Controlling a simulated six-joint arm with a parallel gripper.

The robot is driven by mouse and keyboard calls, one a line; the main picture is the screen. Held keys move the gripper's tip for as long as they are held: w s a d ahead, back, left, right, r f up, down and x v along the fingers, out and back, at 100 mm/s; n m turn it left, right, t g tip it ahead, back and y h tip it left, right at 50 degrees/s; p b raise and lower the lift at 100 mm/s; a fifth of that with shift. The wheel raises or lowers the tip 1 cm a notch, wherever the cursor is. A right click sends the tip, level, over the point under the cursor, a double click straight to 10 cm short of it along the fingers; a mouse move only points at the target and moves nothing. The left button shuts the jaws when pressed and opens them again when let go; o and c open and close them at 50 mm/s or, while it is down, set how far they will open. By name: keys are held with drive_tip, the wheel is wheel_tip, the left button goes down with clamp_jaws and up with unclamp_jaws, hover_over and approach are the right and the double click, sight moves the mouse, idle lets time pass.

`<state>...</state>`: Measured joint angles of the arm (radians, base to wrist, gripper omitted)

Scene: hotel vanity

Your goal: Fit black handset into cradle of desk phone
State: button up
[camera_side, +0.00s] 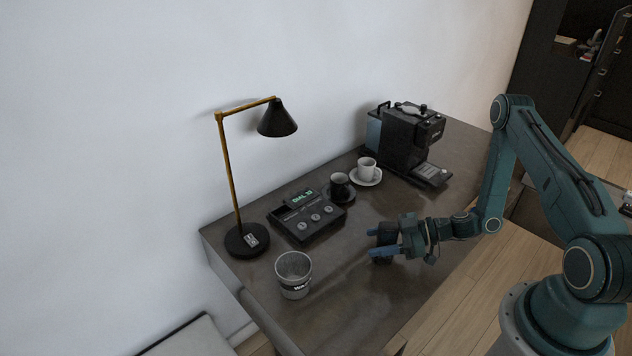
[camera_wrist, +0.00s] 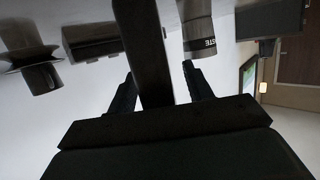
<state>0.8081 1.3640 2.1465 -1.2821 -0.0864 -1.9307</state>
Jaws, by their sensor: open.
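The black desk phone (camera_side: 307,214) sits on the desk with a lit screen and round knobs. It shows as a dark box in the wrist view (camera_wrist: 92,38). My gripper (camera_side: 382,241) is over the desk to the right of the phone, with its fingers apart. A black block (camera_side: 387,232), which looks like the handset, is between the fingers. In the wrist view a dark bar (camera_wrist: 145,50) runs between the two fingers (camera_wrist: 160,90). I cannot tell whether it touches them. The handset's far end is out of frame there.
A bin (camera_side: 294,275) stands near the front left desk edge. A lamp (camera_side: 247,240) stands left of the phone. A black cup (camera_side: 340,186) and a white cup (camera_side: 367,168) on saucers and a coffee machine (camera_side: 408,140) are behind. Bare desk lies between phone and gripper.

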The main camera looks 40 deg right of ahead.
clamp_jaws()
drive_tip(key=shift+r, duration=0.2)
wheel_tip(320, 180, up, 20)
drive_tip(key=shift+f, duration=0.2)
idle(1.0)
idle(0.7)
